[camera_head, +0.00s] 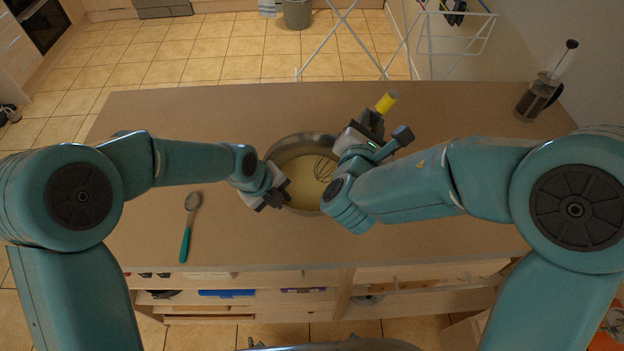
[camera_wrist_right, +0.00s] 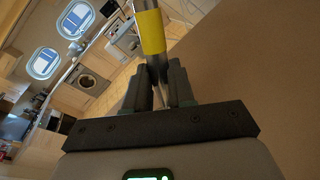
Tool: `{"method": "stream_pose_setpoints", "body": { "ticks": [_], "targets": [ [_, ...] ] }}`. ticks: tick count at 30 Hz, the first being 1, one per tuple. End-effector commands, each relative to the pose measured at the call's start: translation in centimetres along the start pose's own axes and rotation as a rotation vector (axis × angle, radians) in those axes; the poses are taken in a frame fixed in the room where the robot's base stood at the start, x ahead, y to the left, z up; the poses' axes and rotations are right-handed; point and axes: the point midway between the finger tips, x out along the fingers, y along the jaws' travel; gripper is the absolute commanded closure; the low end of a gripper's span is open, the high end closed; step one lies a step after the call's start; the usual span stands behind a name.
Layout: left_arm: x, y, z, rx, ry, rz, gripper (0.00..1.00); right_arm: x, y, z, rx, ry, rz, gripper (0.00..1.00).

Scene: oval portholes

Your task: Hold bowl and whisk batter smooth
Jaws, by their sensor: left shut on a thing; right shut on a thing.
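A metal bowl (camera_head: 300,144) with pale yellow batter (camera_head: 300,178) stands on the counter, in the middle of the head view. My left gripper (camera_head: 277,193) is shut on the bowl's left rim. My right gripper (camera_head: 372,126) is above the bowl's right side, shut on the whisk's handle. The whisk's wires (camera_head: 324,168) are in the bowl at the batter, and its yellow handle band (camera_head: 387,102) sticks up beyond the gripper. In the right wrist view the band (camera_wrist_right: 151,32) shows above the fingers (camera_wrist_right: 158,88). My right arm hides part of the bowl.
A spoon with a teal handle (camera_head: 186,240) lies on the counter (camera_head: 230,115) left of the bowl. A French press (camera_head: 540,95) stands at the far right corner. Shelves (camera_head: 240,295) lie below the front edge. The counter behind the bowl is clear.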

Motion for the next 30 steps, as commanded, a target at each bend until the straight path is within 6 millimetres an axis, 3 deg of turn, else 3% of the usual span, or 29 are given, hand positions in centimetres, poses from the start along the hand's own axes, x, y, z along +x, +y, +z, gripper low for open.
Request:
{"method": "stream_pose_setpoints", "body": {
  "ticks": [30],
  "targets": [
    [0.0, 0.1, -0.1, 0.000, 0.002, 0.002, 1.00, 0.0, 0.0, 8.8, 0.001, -0.001, 0.000, 1.00]
  ]
}}
